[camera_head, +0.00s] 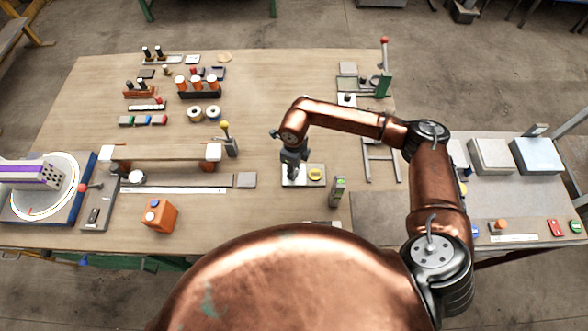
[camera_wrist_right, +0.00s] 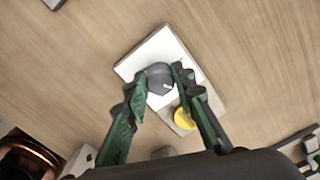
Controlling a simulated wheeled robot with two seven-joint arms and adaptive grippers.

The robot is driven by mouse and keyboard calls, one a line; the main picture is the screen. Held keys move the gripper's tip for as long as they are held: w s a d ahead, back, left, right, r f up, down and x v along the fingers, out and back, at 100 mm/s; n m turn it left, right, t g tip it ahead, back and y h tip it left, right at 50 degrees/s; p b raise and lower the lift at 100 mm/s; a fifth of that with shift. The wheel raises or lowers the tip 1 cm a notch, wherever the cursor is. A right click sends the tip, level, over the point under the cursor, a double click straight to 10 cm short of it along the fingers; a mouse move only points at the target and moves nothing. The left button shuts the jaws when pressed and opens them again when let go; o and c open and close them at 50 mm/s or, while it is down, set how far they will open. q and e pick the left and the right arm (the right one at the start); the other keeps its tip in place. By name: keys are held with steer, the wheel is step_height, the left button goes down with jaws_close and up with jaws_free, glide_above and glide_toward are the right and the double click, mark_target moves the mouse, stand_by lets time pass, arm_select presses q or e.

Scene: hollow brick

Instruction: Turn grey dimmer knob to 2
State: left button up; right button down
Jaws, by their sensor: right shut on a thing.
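The grey dimmer knob (camera_wrist_right: 160,79) sits on a white plate (camera_wrist_right: 137,61) and carries a light pointer mark toward its lower right in the right wrist view. My right gripper (camera_wrist_right: 163,72) is shut on the knob, with one green-and-black finger on each side of it. In the head view my right gripper (camera_head: 294,172) reaches down over the white plate (camera_head: 290,183) and hides the knob. Any numbers around the knob are too small or hidden to read. My left gripper is not in view.
A yellow round part (camera_head: 315,174) on a grey plate stands right beside the white plate. A small grey-green upright device (camera_head: 338,191) is to its right. An orange box (camera_head: 159,215) is at the front left. Bare table lies behind the plate.

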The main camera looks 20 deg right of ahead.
steer(key=shift+m, duration=0.3)
stand_by(0.4)
steer(key=c, duration=1.6)
jaws_free()
step_height(320, 180, up, 12)
